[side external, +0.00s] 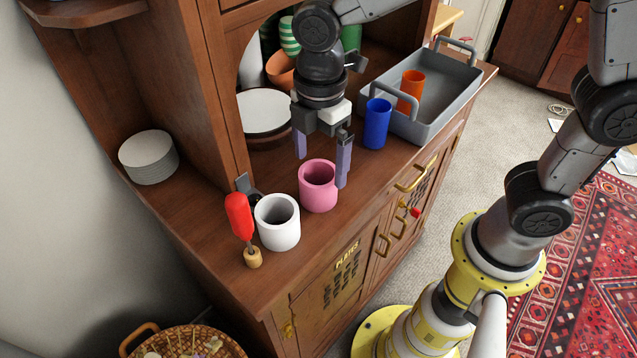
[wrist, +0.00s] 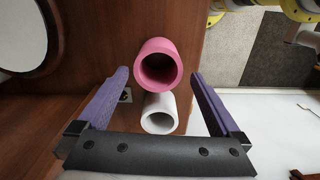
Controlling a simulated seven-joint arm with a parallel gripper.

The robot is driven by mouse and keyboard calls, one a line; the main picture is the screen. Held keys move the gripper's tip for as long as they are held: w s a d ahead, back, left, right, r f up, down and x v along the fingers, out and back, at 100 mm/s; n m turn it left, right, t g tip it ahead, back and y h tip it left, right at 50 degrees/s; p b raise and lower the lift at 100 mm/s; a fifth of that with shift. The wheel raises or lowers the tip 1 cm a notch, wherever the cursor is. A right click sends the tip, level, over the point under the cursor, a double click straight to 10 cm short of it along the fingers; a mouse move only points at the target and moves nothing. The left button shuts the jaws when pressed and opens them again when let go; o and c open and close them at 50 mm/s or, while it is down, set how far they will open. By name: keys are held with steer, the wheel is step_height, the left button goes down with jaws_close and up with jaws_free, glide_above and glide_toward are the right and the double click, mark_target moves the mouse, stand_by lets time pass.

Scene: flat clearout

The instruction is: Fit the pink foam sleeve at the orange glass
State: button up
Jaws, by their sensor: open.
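The pink foam sleeve (side external: 318,186) stands upright on the wooden sideboard top, its open end up. It also shows in the wrist view (wrist: 158,66). My gripper (side external: 321,168) is open above the sleeve, with its purple fingers pointing down and apart; in the wrist view my gripper (wrist: 158,86) has nothing between its fingers that I can see held. The orange glass (side external: 410,91) stands inside the grey tray (side external: 453,108) at the back right. I cannot tell whether the fingers reach down beside the sleeve.
A white sleeve (side external: 278,221) stands just left of the pink one. A blue glass (side external: 377,123) stands before the tray. A red-handled tool (side external: 240,217) stands near the front left. Stacked plates (side external: 149,157) are at the left. The sideboard's front edge is close.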

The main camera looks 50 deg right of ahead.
mark_target(318, 176)
step_height(318, 176, down, 4)
steer(key=shift+w+f, duration=0.15)
steer(key=shift+f, duration=0.05)
steer(key=c, duration=1.1)
steer(key=shift+r, duration=0.1)
